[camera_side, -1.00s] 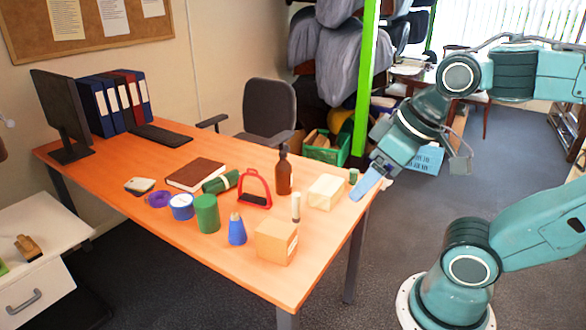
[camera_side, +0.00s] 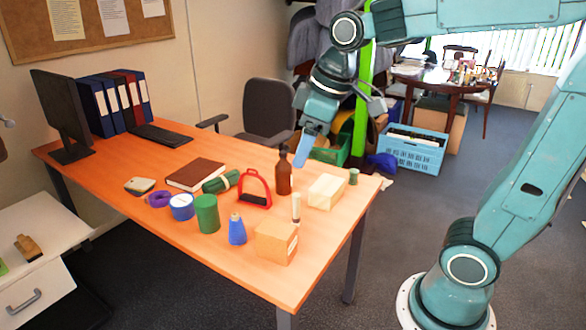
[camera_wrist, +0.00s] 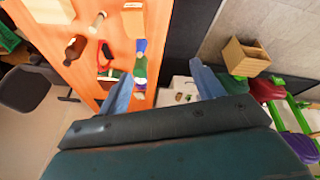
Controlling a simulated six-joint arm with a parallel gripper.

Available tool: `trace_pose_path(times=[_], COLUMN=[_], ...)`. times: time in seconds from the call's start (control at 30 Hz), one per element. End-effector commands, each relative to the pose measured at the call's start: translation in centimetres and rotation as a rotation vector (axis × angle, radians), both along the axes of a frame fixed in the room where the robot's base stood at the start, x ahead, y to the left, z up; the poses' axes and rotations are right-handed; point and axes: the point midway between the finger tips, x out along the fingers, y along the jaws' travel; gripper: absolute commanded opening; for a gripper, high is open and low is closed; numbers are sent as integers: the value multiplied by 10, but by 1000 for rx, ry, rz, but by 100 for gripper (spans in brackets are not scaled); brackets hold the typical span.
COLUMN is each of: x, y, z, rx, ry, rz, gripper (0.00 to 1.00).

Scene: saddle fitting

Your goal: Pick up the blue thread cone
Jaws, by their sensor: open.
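The blue thread cone (camera_side: 237,229) stands upright on the orange table, between the green cylinder (camera_side: 207,213) and the cardboard box (camera_side: 275,242). My gripper (camera_side: 302,158) is open and empty, and appears above the table near the brown bottle (camera_side: 283,175), up and to the right of the cone in the side view. In the wrist view a small blue patch that looks like the cone (camera_wrist: 141,46) lies above and left of the middle of my open fingers (camera_wrist: 160,72). Its lower part is hard to make out there.
The blue-and-white tin (camera_side: 181,207), purple ring (camera_side: 158,199) and brown book (camera_side: 195,174) lie further left. The table's front left stretch is clear.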

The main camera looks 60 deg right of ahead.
Motion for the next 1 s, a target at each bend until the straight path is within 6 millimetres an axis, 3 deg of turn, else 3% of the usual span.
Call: trace_pose_path(times=[0.47,0.77,1.0], x=[106,166,207], y=[-18,-35,-50], z=[-31,-73,-117], rx=[-57,-74,-80], ry=[101,155,191], rz=[271,445,585], gripper=[67,67,67])
